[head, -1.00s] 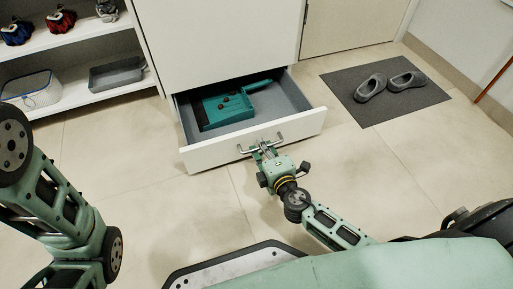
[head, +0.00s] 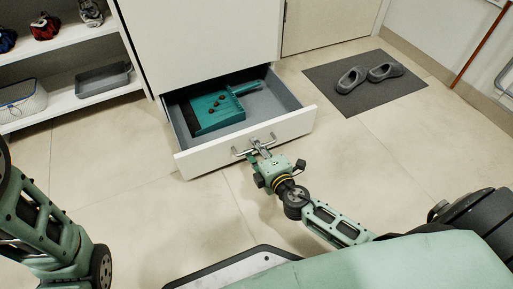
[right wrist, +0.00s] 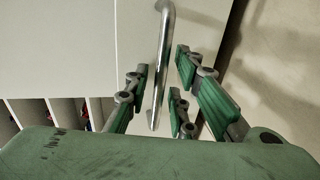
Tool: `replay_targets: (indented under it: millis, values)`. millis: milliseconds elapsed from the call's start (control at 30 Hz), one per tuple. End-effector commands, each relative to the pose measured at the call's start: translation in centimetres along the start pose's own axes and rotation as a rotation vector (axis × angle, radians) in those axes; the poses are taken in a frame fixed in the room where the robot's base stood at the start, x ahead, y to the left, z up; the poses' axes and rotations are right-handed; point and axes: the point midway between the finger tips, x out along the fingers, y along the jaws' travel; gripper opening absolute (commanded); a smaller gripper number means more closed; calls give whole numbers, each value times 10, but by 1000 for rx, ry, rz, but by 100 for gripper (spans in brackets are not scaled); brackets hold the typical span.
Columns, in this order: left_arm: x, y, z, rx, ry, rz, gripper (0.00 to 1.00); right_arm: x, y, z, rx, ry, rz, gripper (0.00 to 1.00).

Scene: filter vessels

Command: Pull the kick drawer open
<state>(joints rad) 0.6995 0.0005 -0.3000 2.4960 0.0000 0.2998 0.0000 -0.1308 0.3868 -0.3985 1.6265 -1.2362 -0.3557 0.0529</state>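The kick drawer (head: 245,143) at the foot of the white cabinet stands pulled out, its inside showing. Its front carries a silver bar handle (head: 254,146), which also crosses the right wrist view (right wrist: 162,68). My right gripper (head: 257,152) is at this handle. In the right wrist view its green-padded fingers (right wrist: 163,82) stand apart on both sides of the bar, with visible gaps, so it looks open around the handle. Part of my left arm shows at the lower left in the head view; its gripper is not visible.
A teal dustpan (head: 217,111) with small brown bits and a brush lies in the drawer. Grey shoes (head: 368,76) rest on a dark mat (head: 330,99) to the right. Open shelves (head: 70,100) stand left. The tiled floor before the drawer is clear.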

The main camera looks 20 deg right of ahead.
Motion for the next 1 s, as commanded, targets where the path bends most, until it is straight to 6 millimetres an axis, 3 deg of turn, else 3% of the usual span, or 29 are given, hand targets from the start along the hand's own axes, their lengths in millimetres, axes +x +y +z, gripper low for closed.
replay_targets:
  millis: [367, 800, 1000]
  values:
    - [1, -1, -3, 0, 6, -3, 72, -3, 0, 0, 0, 0, 0, 28]
    - [1, 0, -2, 0, 5, -1, 72, -62, -1, 0, 0, 0, -2, 28]
    - [1, 0, -2, 0, 5, 0, 72, -74, 0, 0, 0, 0, 0, 28]
